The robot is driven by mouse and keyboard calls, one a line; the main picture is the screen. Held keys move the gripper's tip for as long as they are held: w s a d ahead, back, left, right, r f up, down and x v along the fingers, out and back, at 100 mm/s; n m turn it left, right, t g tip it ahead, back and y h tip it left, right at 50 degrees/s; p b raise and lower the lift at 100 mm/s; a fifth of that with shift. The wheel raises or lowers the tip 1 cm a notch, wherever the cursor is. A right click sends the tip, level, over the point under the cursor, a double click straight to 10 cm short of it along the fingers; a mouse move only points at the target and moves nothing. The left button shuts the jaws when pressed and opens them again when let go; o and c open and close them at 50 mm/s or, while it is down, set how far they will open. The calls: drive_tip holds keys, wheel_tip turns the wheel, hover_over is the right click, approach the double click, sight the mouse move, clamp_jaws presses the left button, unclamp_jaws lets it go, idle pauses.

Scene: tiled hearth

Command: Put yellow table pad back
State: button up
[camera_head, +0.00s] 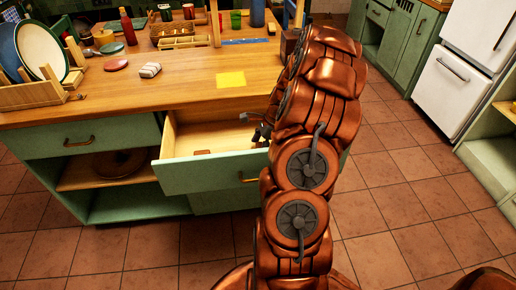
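The yellow table pad (231,79) is a flat, bright square lying on the wooden counter (190,95), near its front edge and left of my arm. Below it, a green-fronted drawer (212,172) is pulled open, and its pale inside shows a small brown item (203,152). My copper arm comes up from the bottom and hides part of the counter and the drawer's right side. My gripper (261,134) shows only as a small dark shape at the drawer's right part, apart from the pad. Its fingers are too small and partly hidden to tell open from shut.
A white appliance (455,80) stands right. Tiled floor (410,190) is clear there.

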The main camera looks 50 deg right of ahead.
drive_tip(key=b+v, duration=0.1)
drive_tip(key=v, duration=1.1)
drive_tip(key=s+a+r+n+g, duration=0.25)
drive_tip(key=a+n, duration=0.35)
drive_tip(key=a, duration=0.6)
drive_tip(key=s+a+r+n+g, duration=0.1)
drive_tip(key=a+r+n, duration=0.2)
drive_tip(key=a+n, duration=0.7)
drive_tip(key=s+a+n+g+h, duration=0.1)
drive_tip(key=s+a+n+h, duration=0.2)
drive_tip(key=s+a+n, duration=0.6)
drive_tip(key=s+a, duration=0.4)
drive_tip(key=s, duration=0.4)
drive_tip(key=shift+s+a+f+h, duration=0.2)
drive_tip(key=shift+s+h, duration=0.1)
drive_tip(key=shift+s, duration=0.1)
wheel_tip(320, 180, up, 11)
drive_tip(key=p, duration=1)
drive_tip(key=shift+f, duration=0.15)
drive_tip(key=shift+w, duration=0.15)
drive_tip(key=shift+c, duration=0.4)
